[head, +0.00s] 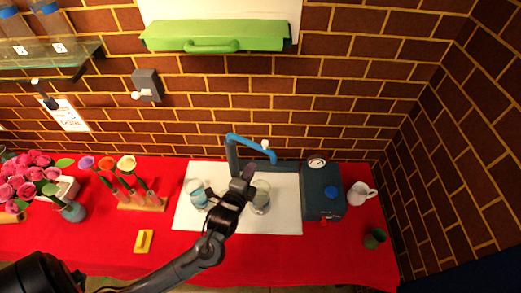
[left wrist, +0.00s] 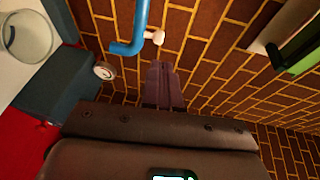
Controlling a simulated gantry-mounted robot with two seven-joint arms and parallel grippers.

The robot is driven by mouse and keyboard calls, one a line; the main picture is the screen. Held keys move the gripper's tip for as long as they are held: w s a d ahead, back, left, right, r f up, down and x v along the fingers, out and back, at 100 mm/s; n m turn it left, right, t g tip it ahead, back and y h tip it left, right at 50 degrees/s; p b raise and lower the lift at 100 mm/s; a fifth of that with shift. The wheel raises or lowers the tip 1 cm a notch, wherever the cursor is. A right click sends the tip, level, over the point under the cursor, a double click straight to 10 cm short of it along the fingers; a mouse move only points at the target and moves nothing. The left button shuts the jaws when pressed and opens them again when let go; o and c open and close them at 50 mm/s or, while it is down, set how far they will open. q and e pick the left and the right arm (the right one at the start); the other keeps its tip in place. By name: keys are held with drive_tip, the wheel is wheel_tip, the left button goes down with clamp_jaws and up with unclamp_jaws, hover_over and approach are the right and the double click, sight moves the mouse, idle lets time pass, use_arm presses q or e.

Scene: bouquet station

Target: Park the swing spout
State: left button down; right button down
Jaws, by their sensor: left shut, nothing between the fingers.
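The blue swing spout (head: 250,142) tops a dark upright post behind the white mat and points to the right with its end bent down. It has a small pale knob (head: 265,144). In the left wrist view the blue spout (left wrist: 140,22) comes down from the top edge, with its pale knob (left wrist: 157,36) at its right. My left gripper (head: 249,172) is shut and empty, just below the spout in the head view. My right gripper is out of view.
A glass with blue liquid (head: 196,192) and another glass (head: 262,197) stand on the white mat (head: 285,222). A dark teal machine (head: 322,205) is at the right, beside a white pitcher (head: 359,193) and a green cup (head: 374,238). Flowers in a wooden stand (head: 150,204) are left.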

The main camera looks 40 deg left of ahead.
sight(264, 145)
use_arm(q)
drive_tip(key=x, duration=0.8)
drive_tip(key=shift+w+p, duration=0.25)
drive_tip(key=shift+p, duration=0.05)
drive_tip(key=shift+w+a+f, duration=0.1)
drive_tip(key=shift+w+a, duration=0.15)
drive_tip(key=shift+w, duration=0.3)
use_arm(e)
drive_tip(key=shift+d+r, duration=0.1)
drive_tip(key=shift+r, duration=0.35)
